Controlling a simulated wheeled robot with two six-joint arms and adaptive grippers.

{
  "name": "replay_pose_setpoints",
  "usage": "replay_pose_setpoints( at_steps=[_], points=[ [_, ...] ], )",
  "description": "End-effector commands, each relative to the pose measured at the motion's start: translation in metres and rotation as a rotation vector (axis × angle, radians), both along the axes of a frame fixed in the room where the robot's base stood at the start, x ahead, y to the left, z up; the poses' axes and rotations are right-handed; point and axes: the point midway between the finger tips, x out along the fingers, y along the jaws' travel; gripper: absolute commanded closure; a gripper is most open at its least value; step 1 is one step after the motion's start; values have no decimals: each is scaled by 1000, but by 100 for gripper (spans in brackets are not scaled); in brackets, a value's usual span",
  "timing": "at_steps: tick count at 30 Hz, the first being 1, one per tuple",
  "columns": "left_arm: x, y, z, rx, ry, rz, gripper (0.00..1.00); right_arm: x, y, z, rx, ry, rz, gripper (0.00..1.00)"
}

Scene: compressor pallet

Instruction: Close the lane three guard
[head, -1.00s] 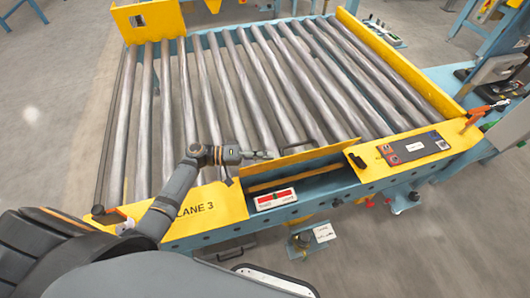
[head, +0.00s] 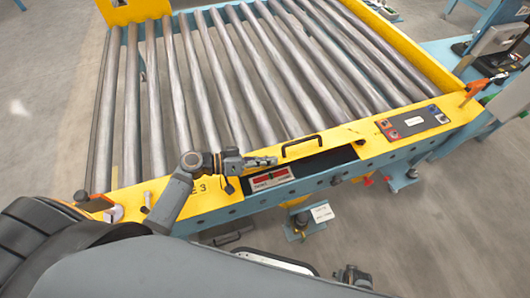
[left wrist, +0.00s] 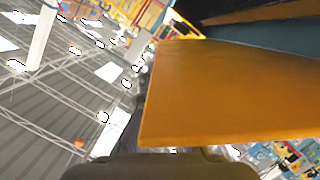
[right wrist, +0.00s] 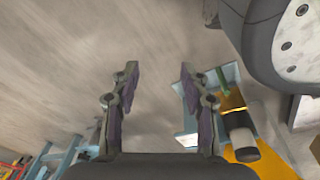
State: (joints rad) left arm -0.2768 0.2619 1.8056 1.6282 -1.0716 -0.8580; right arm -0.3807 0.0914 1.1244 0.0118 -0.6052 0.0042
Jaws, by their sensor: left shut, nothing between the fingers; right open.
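The lane three guard (head: 325,143) is a yellow panel with a black handle (head: 302,143) on the roller table's front edge. A dark gap (head: 325,164) shows along its near side. My left gripper (head: 268,161) is shut and empty at the panel's left end; whether it touches is unclear. In the left wrist view a large orange-yellow panel (left wrist: 220,95), likely the guard, stands close ahead. A small indicator (head: 270,180) below the gripper shows red; its lettering is too small to read. My right gripper (right wrist: 158,90) is open and empty, above the floor.
Steel rollers (head: 200,85) fill the table behind the guard. A control plate (head: 413,121) and an orange-handled part (head: 475,88) sit to the right. A tagged pedal-like part (head: 305,222) stands below the front rail.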

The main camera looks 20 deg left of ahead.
Motion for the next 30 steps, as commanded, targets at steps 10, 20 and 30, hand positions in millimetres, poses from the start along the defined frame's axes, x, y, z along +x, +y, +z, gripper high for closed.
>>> replay_pose_setpoints(
  at_steps=[10,20,30],
  points=[
    [-16,-10,-26,95,-142,0,100,51,19,51,27,2,0,55],
    [-21,-14,-33,139,-207,0,100,65,31,96,48,12,4,55],
    [-22,-14,-33,145,-217,1,100,67,32,105,50,14,5,55]
  ],
)
